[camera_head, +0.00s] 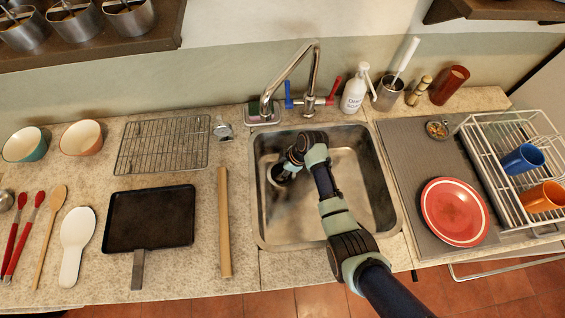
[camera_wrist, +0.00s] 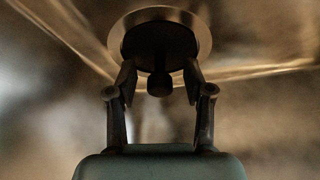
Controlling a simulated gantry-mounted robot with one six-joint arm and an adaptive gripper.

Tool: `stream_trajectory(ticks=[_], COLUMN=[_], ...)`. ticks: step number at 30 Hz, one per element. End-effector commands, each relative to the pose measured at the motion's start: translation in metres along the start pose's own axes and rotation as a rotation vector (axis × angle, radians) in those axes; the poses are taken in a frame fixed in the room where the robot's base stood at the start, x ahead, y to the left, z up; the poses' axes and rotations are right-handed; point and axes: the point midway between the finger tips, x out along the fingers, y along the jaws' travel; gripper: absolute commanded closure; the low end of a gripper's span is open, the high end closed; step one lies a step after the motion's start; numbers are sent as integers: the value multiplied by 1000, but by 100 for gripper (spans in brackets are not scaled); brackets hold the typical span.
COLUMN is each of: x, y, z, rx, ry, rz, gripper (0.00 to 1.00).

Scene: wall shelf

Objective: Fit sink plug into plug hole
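The dark round sink plug (camera_wrist: 158,42) with its small knob (camera_wrist: 159,84) shows in the wrist view. It appears within the bright metal ring of the plug hole (camera_wrist: 203,32); I cannot tell if it is fully seated. My gripper (camera_wrist: 160,76) is open, with one finger on each side of the knob and a gap visible on both sides. In the head view my gripper (camera_head: 277,176) reaches down into the left part of the steel sink (camera_head: 290,226). There my arm and gripper hide the plug and hole.
The tap (camera_head: 315,70) arches over the sink's back edge. A soap bottle (camera_head: 355,90) stands behind right. The sink's front basin is clear.

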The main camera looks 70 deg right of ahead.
Motion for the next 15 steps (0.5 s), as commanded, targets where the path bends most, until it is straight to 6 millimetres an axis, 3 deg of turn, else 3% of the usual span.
stream_trajectory(ticks=[8,11,15], x=[-2,-14,-46], y=[0,1,1], z=[0,0,0], rx=[0,-1,0], ry=[0,1,2], rz=[1,3,6], gripper=[48,48,48])
